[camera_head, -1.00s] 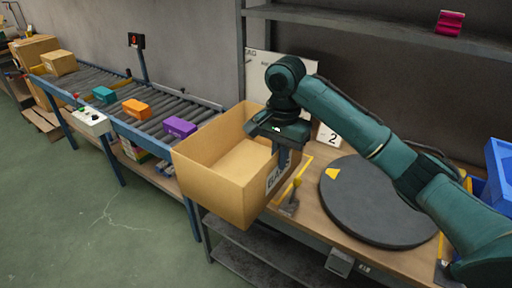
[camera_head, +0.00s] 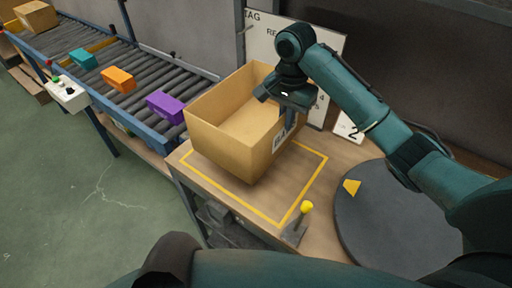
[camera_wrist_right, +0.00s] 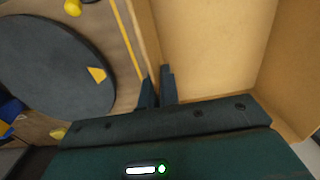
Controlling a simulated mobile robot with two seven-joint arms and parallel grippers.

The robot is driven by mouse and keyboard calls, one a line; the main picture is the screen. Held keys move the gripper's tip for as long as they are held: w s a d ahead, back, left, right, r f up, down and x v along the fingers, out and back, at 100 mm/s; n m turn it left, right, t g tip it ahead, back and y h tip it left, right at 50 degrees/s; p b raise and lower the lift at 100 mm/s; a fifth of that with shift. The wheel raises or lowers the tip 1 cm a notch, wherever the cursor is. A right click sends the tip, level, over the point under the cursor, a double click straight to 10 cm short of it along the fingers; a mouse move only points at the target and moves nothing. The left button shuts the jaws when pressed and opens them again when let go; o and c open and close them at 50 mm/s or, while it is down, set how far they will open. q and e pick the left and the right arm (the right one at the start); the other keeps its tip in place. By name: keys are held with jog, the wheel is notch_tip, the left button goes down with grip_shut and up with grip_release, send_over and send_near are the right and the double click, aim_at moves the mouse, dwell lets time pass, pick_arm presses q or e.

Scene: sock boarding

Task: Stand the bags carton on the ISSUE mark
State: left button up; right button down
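The bags carton (camera_head: 225,138) is an open-topped cardboard box with a partly hidden label on its right side. My right gripper (camera_head: 288,112) is shut on the carton's right wall near the label. In the right wrist view its two fingers (camera_wrist_right: 158,88) straddle the wall, with the carton's inside (camera_wrist_right: 210,45) to the right. A yellow outlined rectangle (camera_head: 303,193) lies on the table under and around the carton; I cannot read ISSUE on it. The carton is over the outline's back left part; I cannot tell whether its base touches the table. My left gripper is not in view.
A conveyor (camera_head: 110,65) at left carries teal, orange and purple boxes. A yellow-knobbed lever (camera_head: 306,207) stands at the outline's front right corner. A dark round turntable (camera_head: 390,230) is at right. White signs (camera_head: 330,60) stand behind the carton.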

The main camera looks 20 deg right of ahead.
jog(key=shift+s+f, duration=0.15)
jog(key=shift+f, duration=0.25)
notch_tip(320, 180, down, 10)
dwell(0.3)
jog(key=shift+s+f, duration=0.1)
jog(key=c, duration=1.6)
grip_release()
jog(key=shift+c, duration=0.2)
